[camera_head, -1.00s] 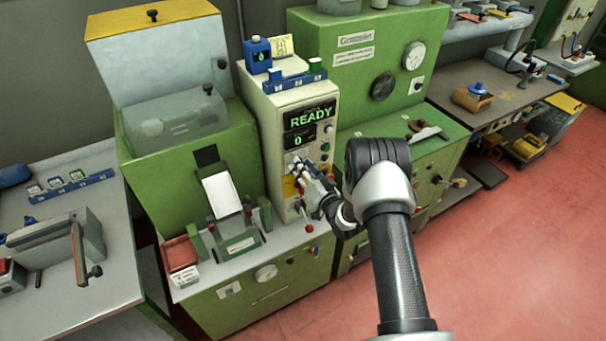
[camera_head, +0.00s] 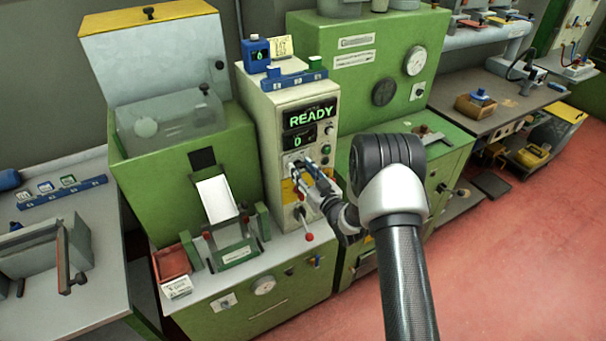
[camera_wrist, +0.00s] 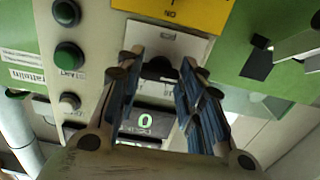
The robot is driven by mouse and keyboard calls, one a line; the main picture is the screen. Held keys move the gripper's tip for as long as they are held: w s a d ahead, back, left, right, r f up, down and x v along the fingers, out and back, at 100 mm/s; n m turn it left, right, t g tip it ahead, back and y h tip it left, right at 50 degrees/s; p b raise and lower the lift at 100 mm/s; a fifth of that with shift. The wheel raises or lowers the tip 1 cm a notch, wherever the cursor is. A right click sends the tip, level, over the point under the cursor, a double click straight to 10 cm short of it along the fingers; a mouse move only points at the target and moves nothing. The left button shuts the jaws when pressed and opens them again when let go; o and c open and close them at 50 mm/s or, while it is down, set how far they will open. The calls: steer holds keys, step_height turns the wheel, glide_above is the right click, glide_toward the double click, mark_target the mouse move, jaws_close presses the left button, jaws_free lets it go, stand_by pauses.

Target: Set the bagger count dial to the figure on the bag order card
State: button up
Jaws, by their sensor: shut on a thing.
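The bagger's cream control column (camera_head: 268,130) has a lit READY screen (camera_head: 310,117) and a smaller display (camera_head: 298,141) reading 0. The display also shows in the wrist view (camera_wrist: 145,121). My gripper (camera_head: 297,168) is at the column's front, below the display. In the wrist view, the fingers of my gripper (camera_wrist: 160,72) are shut on a small black dial (camera_wrist: 160,66) on a pale plate, and they hide part of it. A yellow card (camera_head: 282,46) with writing too small to read stands on top of the column. I cannot tell whether it is the bag order card.
Green and black buttons (camera_wrist: 68,54) sit beside the dial. A red-knobbed lever (camera_head: 307,235) is below my gripper. A blue bottle (camera_head: 256,54) and a blue rack (camera_head: 292,79) stand on the column. A small white card (camera_head: 177,287) lies by a red tray (camera_head: 172,262).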

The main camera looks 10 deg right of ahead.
stand_by(0.4)
steer(key=o, duration=1.1)
steer(key=shift+c, duration=0.2)
steer(key=shift+s, duration=0.1)
steer(key=v, duration=1.2)
